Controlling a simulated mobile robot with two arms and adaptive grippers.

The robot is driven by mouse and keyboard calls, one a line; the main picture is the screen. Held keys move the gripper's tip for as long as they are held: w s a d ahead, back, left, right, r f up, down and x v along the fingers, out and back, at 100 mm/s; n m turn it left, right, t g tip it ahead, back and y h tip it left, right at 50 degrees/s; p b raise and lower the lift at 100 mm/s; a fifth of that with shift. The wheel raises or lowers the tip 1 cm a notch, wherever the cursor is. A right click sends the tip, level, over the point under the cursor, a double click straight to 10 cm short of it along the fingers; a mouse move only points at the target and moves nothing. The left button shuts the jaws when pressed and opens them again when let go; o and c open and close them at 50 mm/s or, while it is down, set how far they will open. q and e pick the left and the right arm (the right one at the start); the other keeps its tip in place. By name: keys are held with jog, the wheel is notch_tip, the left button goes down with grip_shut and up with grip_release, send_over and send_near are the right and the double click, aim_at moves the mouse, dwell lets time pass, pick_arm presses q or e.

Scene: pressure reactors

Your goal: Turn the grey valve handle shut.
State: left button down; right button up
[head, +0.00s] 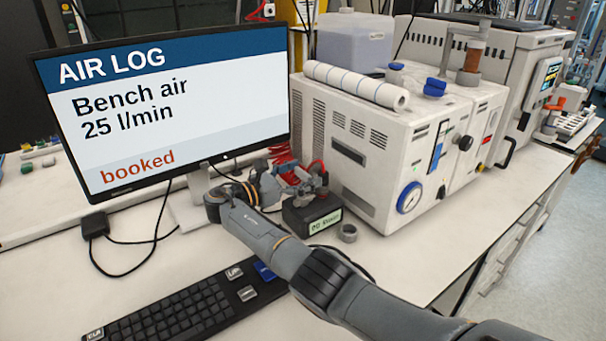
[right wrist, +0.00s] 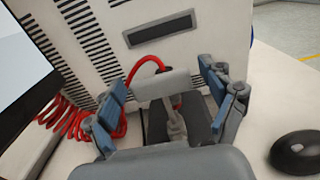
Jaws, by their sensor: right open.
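The grey valve handle (right wrist: 165,84) shows in the right wrist view as a light grey bar on a metal stem above a dark body. A red hose curves up behind it. My right gripper (right wrist: 166,98) is open, with one blue-padded finger on each side of the handle and visible gaps between. In the head view my right gripper (head: 308,182) is at the bench, between the monitor and the white machine, just above a black block (head: 313,214) with a green-white label. The handle cannot be made out clearly there. My left gripper is not in view.
The monitor (head: 170,105) reads "AIR LOG, Bench air 25 l/min, booked". The white machine (head: 365,165) with a gauge stands close behind the gripper. Red coiled hose (right wrist: 75,118) lies left of it. A keyboard (head: 185,310) is in front; bench right of the block is mostly clear.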

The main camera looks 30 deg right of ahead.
jog(key=a, duration=0.7)
jog(key=shift+s+a, duration=0.15)
jog(key=shift+s, duration=0.3)
